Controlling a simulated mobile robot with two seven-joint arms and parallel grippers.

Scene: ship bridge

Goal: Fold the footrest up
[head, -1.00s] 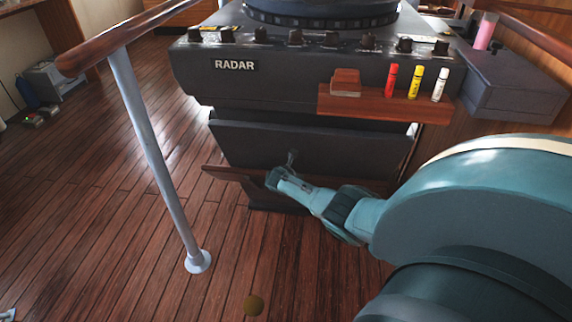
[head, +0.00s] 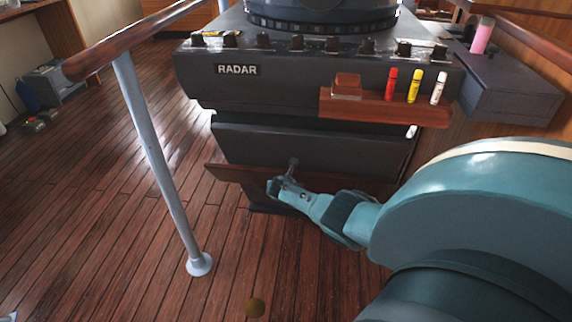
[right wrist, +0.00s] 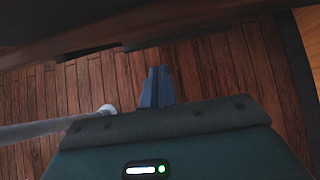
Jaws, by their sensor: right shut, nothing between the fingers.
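The footrest (head: 232,173) is a dark reddish-brown board low on the front of the radar console. In the head view it sticks out over the floor, its left end free.
The radar console (head: 310,150) stands behind the footrest. A pale rail post (head: 160,170) with a wooden handrail stands to the left. A small wooden shelf (head: 375,112) with red, yellow and white tubes juts from the console.

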